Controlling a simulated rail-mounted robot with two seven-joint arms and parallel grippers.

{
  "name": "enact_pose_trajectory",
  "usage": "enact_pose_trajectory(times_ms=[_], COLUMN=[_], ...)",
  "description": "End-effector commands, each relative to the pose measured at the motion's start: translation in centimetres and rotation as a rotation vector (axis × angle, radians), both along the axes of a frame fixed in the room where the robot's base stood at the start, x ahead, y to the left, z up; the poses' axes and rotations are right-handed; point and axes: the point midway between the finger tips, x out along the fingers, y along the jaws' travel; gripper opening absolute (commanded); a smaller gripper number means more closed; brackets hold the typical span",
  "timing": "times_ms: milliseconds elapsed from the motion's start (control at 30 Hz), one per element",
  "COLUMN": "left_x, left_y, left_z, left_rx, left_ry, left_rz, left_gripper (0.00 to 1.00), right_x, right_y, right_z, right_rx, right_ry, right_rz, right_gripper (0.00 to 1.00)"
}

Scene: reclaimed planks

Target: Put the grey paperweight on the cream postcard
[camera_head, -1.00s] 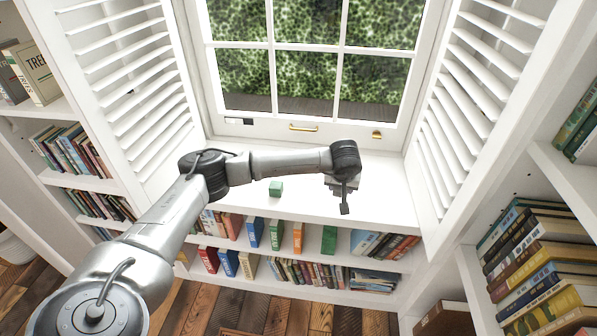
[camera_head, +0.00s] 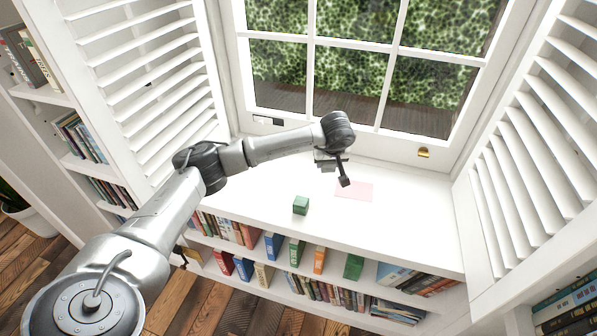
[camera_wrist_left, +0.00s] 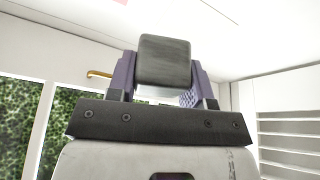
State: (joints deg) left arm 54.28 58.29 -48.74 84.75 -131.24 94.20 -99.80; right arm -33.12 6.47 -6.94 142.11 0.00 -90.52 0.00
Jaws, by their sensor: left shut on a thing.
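The grey paperweight (camera_wrist_left: 164,62) is a block with rounded edges, held between the jaws of my left gripper (camera_wrist_left: 160,75) in the left wrist view. In the head view my left gripper (camera_head: 343,180) hangs over the white sill, and the paperweight is hard to make out there. A flat pale pink card (camera_head: 355,191) lies on the sill just beside and below the gripper in the picture. No card that is clearly cream stands out from the bright sill. My right gripper is not in view.
A small green cube (camera_head: 300,205) stands on the sill, left of the pink card. The window (camera_head: 365,75) and louvred shutters (camera_head: 145,80) bound the sill. Shelves of books lie below its front edge. The right part of the sill (camera_head: 420,215) looks clear.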

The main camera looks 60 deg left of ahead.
Motion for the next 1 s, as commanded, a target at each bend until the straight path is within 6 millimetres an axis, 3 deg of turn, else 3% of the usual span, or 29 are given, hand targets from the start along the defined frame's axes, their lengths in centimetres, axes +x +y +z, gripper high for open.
enact_pose_trajectory(times_ms=[200, 500, 767, 1000], left_x=[-1.4, -2.7, -3.0, -3.0], left_y=[4.5, 8.8, 9.8, 9.7], left_z=[-3.4, -5.8, -6.3, -9.1], left_rx=[0.001, 0.000, 0.000, -0.001], left_ry=[0.002, 0.000, 0.000, 0.002], left_rz=[0.010, 0.005, 0.003, 0.003], left_gripper=[0.17, 0.17, 0.17, 0.17], right_x=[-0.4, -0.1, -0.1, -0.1], right_y=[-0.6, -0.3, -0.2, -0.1], right_z=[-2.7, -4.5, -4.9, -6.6], right_rx=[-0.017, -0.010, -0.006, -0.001], right_ry=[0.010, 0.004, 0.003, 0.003], right_rz=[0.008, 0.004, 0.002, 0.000], right_gripper=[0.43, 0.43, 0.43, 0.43])
